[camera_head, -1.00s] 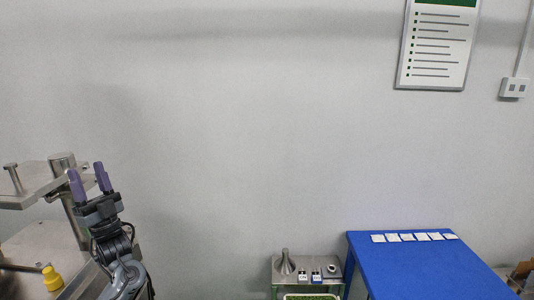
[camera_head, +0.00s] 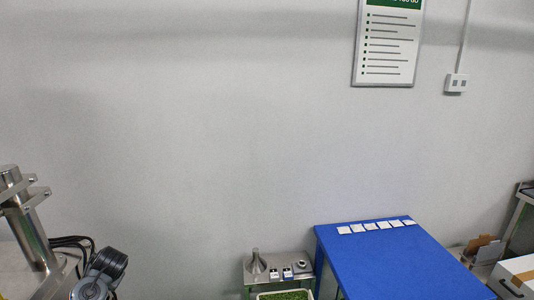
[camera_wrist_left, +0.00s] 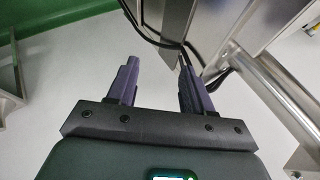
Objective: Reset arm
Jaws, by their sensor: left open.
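My left gripper (camera_wrist_left: 158,78) shows in the left wrist view with its two purple fingers apart and nothing between them. In the head view only a grey and black part of my left arm shows at the bottom left, beside the steel machine (camera_head: 35,235); the fingers are out of that view. My right gripper is in neither view.
A blue table (camera_head: 385,262) with several white packets (camera_head: 376,227) along its back edge stands at the right. Left of it is a small steel stand (camera_head: 290,265) with a funnel (camera_head: 256,264) and a green-filled tray (camera_head: 284,296). A white box (camera_head: 515,272) is at the far right.

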